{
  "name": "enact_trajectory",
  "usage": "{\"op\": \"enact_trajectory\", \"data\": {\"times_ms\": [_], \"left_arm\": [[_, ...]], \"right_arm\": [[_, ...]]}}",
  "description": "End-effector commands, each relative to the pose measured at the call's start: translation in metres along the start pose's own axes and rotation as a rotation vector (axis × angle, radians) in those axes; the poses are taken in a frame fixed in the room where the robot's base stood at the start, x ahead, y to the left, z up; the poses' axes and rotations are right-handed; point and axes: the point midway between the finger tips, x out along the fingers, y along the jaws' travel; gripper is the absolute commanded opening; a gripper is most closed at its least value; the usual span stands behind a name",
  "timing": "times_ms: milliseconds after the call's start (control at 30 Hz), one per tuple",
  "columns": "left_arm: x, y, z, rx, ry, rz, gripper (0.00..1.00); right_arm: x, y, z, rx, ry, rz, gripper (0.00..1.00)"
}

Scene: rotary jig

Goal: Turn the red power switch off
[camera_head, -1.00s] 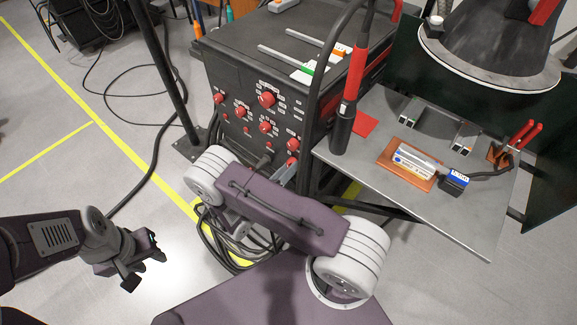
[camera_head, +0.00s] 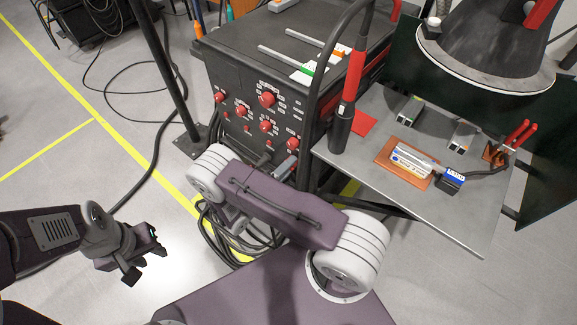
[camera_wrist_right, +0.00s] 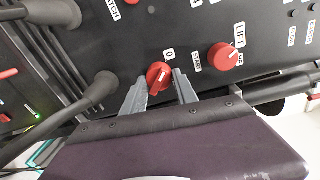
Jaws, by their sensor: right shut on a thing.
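The red power switch (camera_wrist_right: 159,77) is a red rotary knob with a pale pointer line, on the dark front panel near a "0" mark and a "START" label. My right gripper (camera_wrist_right: 160,88) has its two grey fingers closed on either side of this knob. In the head view my right gripper (camera_head: 287,166) is at the lower right of the panel and hides the switch. My left gripper (camera_head: 144,262) hangs over the bare floor at the lower left, its fingers apart and empty.
The black machine (camera_head: 225,85) carries several other red knobs; the "LIFT" knob (camera_wrist_right: 223,56) is close beside my right gripper. Thick cables (camera_wrist_right: 75,108) plug in at the left. A grey side table (camera_head: 375,115) holds tools.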

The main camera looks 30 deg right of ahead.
Motion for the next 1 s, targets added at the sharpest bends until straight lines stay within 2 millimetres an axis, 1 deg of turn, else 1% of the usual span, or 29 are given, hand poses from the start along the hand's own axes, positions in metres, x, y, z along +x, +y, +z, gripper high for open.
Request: {"op": "enact_trajectory", "data": {"times_ms": [533, 567, 600, 633, 900, 967, 1000], "left_arm": [[-0.0003, 0.0000, 0.0000, 0.000, 0.000, 0.000, 0.36], [-0.0003, 0.0000, 0.0000, 0.000, 0.000, 0.000, 0.36], [-0.0003, 0.0000, 0.0000, 0.000, 0.000, 0.000, 0.36], [-0.0003, 0.0000, 0.0000, 0.000, 0.000, 0.000, 0.36], [-0.0003, 0.0000, 0.0000, 0.000, 0.000, 0.000, 0.36], [-0.0001, 0.0000, 0.0000, 0.000, 0.000, 0.000, 0.36], [0.0002, 0.0000, 0.0000, 0.000, 0.000, 0.000, 0.36]], "right_arm": [[-0.0001, 0.0008, 0.0000, -0.023, 0.000, 0.002, 0.00], [-0.0001, 0.0007, 0.0000, -0.023, 0.000, 0.002, 0.40], [-0.0001, 0.0007, 0.0000, -0.023, 0.001, 0.002, 0.51], [-0.0001, 0.0006, 0.0000, -0.023, 0.001, 0.002, 0.56], [-0.0003, 0.0003, 0.0000, -0.022, 0.001, 0.001, 0.56], [-0.0033, 0.0004, 0.0005, -0.021, 0.000, 0.001, 0.56], [-0.0080, 0.0005, 0.0007, -0.021, -0.001, 0.001, 0.56]]}}
